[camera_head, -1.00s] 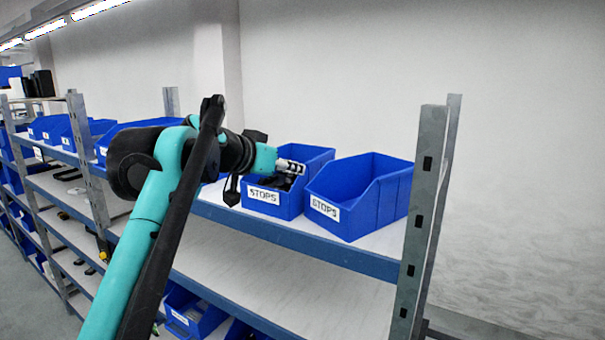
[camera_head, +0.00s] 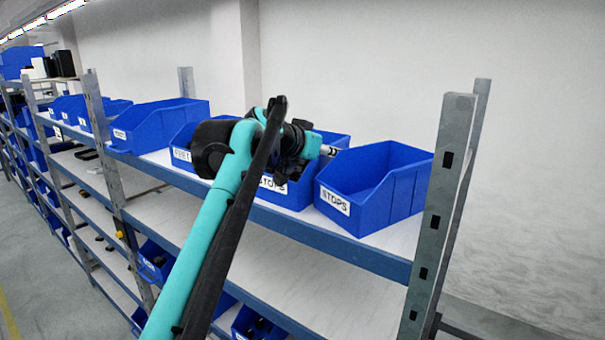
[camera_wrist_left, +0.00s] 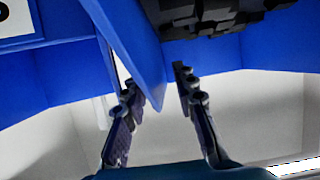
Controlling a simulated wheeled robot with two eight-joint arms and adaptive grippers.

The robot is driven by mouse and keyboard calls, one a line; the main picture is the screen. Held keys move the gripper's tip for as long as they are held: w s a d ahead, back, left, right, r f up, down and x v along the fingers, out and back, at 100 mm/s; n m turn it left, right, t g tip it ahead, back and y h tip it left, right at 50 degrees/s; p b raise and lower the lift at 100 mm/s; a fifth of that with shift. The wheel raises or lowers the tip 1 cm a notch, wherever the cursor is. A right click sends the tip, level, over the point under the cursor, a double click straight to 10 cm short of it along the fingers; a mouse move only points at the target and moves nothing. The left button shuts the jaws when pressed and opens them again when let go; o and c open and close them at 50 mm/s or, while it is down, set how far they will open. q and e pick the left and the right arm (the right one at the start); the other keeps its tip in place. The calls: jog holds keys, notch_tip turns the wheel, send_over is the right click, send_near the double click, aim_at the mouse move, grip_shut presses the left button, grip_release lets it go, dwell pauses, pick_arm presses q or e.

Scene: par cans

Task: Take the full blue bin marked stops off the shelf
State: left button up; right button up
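Two blue bins marked STOPS stand side by side at the right end of the upper shelf. The left one (camera_head: 294,196) is partly hidden behind my left arm. In the left wrist view, dark blocky pieces (camera_wrist_left: 215,18) fill a blue bin, which appears to be this one. The right STOPS bin (camera_head: 375,195) looks empty. My left gripper (camera_head: 328,151) is at the top between the two bins. In the wrist view its fingers (camera_wrist_left: 155,78) are apart, with a blue bin wall (camera_wrist_left: 138,50) between them; I see no clear grip. My right gripper is not in view.
The shelf's front beam (camera_head: 345,250) runs below the bins. A grey upright post (camera_head: 440,200) stands just right of the empty bin. More blue bins (camera_head: 160,125) line the shelf to the left. The shelf below (camera_head: 300,275) has bare room.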

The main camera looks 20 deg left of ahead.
pick_arm(q)
jog(key=shift+w+f, duration=0.15)
jog(key=shift+w, duration=0.1)
jog(key=shift+s, duration=0.2)
grip_shut()
jog(key=shift+w+r, duration=0.1)
jog(key=shift+r, duration=0.1)
